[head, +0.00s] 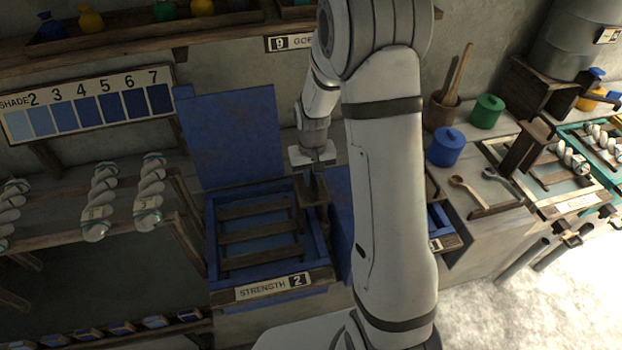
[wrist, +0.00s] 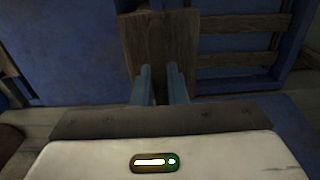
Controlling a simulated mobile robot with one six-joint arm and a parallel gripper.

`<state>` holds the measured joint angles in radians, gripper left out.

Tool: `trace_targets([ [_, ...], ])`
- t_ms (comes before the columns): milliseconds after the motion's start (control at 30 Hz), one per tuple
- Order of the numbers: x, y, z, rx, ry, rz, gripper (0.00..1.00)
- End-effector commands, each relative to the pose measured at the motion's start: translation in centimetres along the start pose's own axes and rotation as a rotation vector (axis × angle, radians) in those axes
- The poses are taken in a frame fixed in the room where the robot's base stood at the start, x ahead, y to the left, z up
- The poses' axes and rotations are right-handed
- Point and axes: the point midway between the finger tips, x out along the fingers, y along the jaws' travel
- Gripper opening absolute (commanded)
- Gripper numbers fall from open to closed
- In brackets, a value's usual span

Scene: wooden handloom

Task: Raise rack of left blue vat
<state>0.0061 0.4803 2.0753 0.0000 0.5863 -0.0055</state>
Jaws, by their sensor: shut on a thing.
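The left blue vat (head: 212,235) stands left of my arm, with a plate reading "STRENGTH 2" on its front. Its blue lid (head: 235,138) stands open behind it. The slatted wooden rack (head: 250,210) lies inside the vat's frame, over blue liquid. My gripper (head: 315,185) is at the vat's right side, pointing down, shut on the rack's wooden handle (wrist: 162,45). In the wrist view, both fingers of my gripper (wrist: 161,78) are against the handle board, and the rack slats (wrist: 240,60) show to the right. My arm hides much of the second blue vat (head: 440,222).
White yarn skeins (head: 148,190) hang at left below the shade chart (head: 85,105). A blue pot (head: 445,147), a green pot (head: 487,111) and wooden spoons (head: 468,190) are on the counter at right. A wooden shelf (head: 150,50) runs above.

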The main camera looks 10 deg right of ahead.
Motion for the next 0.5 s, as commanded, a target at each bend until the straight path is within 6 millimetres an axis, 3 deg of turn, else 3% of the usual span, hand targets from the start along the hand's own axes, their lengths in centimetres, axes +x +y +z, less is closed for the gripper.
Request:
trace_targets([
  [500, -5.5, 0.0, -0.1, 0.0, 0.003, 0.0, 0.0],
])
